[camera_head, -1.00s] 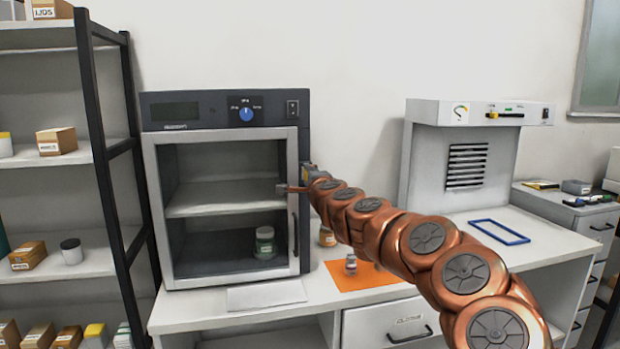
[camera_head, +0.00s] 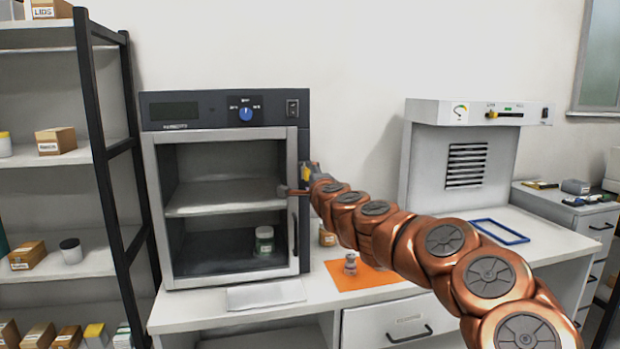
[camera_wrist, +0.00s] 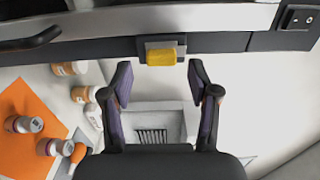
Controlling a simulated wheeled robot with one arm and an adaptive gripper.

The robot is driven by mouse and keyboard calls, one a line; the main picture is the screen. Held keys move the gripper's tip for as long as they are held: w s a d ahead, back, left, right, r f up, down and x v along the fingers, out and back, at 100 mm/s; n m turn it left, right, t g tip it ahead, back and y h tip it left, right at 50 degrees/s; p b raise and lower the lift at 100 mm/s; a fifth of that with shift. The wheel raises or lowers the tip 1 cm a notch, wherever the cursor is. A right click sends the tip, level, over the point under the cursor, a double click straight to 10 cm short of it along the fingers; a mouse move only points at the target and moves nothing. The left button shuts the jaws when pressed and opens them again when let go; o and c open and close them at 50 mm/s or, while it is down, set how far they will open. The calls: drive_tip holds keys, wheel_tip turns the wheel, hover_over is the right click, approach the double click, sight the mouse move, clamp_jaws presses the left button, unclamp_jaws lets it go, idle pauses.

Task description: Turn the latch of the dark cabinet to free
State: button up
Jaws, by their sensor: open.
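The dark cabinet (camera_head: 303,140) has a grey-framed glass door with a handle and stands on the white bench. Its latch is a yellow block (camera_wrist: 162,56) on a grey mount at the cabinet's side. In the head view a small yellow patch of the latch (camera_head: 306,173) shows beside my gripper. My gripper (camera_wrist: 161,80) is open, with its two fingers apart on either side of the latch's line. The latch lies just beyond the fingertips, roughly centred between them, and nothing is held.
An orange mat (camera_head: 362,276) with small jars lies right of the cabinet, below my arm. A green-labelled jar (camera_head: 264,240) stands inside the cabinet. A white vented unit (camera_head: 425,150) and a blue frame (camera_head: 499,231) are farther right. A shelf rack (camera_head: 105,170) stands close on the left.

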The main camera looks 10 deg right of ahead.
drive_tip(key=s, duration=1)
drive_tip(key=shift+r, duration=0.1)
drive_tip(key=s+a+r+n+g+y+p, duration=0.25)
drive_tip(key=s+a+n+y, duration=0.5)
drive_tip(key=a, duration=0.45)
drive_tip(key=s+a+f+n+g+p, duration=0.1)
drive_tip(key=s+a+f+n+g, duration=0.5)
drive_tip(key=s, duration=0.4)
drive_tip(key=s+d+f+n+g+h+p, duration=0.2)
drive_tip(key=s+d+f+n+g+h, duration=0.15)
drive_tip(key=s+f, duration=0.6)
drive_tip(key=s+d+f+n+g+h+p, duration=0.15)
drive_tip(key=s+d+f+g, duration=0.35)
drive_tip(key=s, duration=0.8)
drive_tip(key=s+d+f+g+h, duration=0.2)
drive_tip(key=s+d, duration=0.5)
drive_tip(key=s, duration=0.3)
drive_tip(key=shift+f+g+p, duration=0.3)
drive_tip(key=shift+g+p, duration=0.1)
drive_tip(key=shift+s+h, duration=0.1)
drive_tip(key=shift+h, duration=0.15)
